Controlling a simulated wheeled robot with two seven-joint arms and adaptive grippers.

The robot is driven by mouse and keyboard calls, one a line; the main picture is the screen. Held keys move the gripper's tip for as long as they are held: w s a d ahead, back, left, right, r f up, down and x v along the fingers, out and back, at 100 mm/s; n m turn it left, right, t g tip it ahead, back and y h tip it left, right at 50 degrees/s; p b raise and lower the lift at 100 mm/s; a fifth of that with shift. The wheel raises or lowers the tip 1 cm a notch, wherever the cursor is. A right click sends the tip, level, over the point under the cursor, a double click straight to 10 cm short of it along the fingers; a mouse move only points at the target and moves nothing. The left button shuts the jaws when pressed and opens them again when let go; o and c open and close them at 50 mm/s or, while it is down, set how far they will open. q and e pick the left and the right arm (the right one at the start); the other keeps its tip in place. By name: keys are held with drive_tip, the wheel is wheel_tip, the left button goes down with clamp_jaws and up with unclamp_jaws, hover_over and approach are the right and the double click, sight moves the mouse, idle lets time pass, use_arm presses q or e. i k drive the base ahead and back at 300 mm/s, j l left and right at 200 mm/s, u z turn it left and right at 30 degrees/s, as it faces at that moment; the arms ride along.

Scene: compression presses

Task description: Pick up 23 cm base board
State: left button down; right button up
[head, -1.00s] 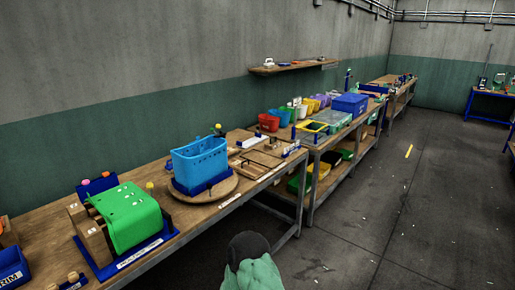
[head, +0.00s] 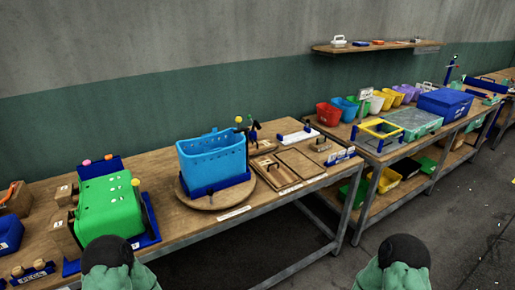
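Flat wooden boards lie on the workbench right of the blue basket. One light brown board (head: 302,163) lies flat with a darker framed board (head: 273,173) to its left. A further small wooden piece (head: 262,146) lies behind them. I cannot read any size marking, so I cannot tell which one is the 23 cm base board. Neither of my grippers is in view. Only green and black parts of my arms show at the bottom edge, well apart from the boards.
The blue basket (head: 212,160) stands on a round wooden turntable (head: 208,199). A green press-like block (head: 107,206) sits at the left. A second bench holds coloured bins and a blue crate (head: 445,102). A wall shelf (head: 378,47) hangs above. Floor is open at the lower right.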

sight(263, 144)
drive_tip(key=i+l+u, duration=0.15)
drive_tip(key=u, duration=0.25)
drive_tip(key=i+l+u, duration=0.1)
drive_tip(key=l+u, duration=0.25)
drive_tip(key=i+l+u, duration=0.1)
drive_tip(key=l+u, duration=0.15)
drive_tip(key=u, duration=0.15)
